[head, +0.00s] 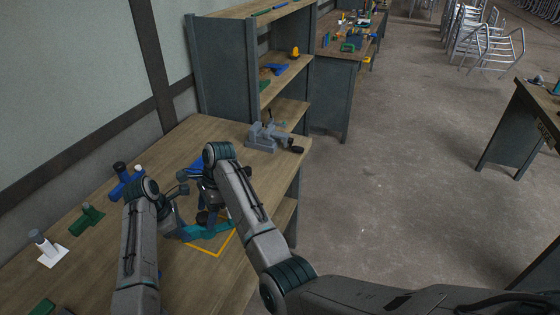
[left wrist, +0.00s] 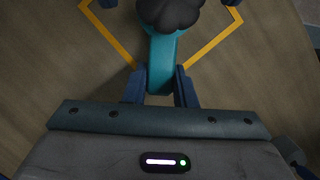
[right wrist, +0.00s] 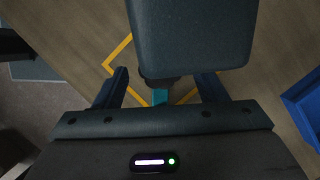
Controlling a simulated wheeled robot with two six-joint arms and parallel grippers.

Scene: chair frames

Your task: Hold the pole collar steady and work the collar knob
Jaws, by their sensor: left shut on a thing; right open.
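The teal pole collar (head: 210,231) sits over a yellow outline on the workbench. Its black lobed knob (left wrist: 170,12) shows at the top of the left wrist view. My left gripper (left wrist: 160,88) is shut on the collar's teal arm, one blue finger on each side. My right gripper (right wrist: 160,90) is open above the knob, with its fingers apart on either side. In the right wrist view, a large dark block covers most of the knob, leaving only a dark edge and a bit of teal collar (right wrist: 159,97). Arm links partly hide the collar in the head view.
The workbench (head: 85,225) holds a grey vise (head: 265,137) at its far end. Blue (head: 127,183), green (head: 86,218) and white-based (head: 48,250) fixtures stand along its left side. A shelf unit (head: 225,60) rises behind. Open floor lies to the right.

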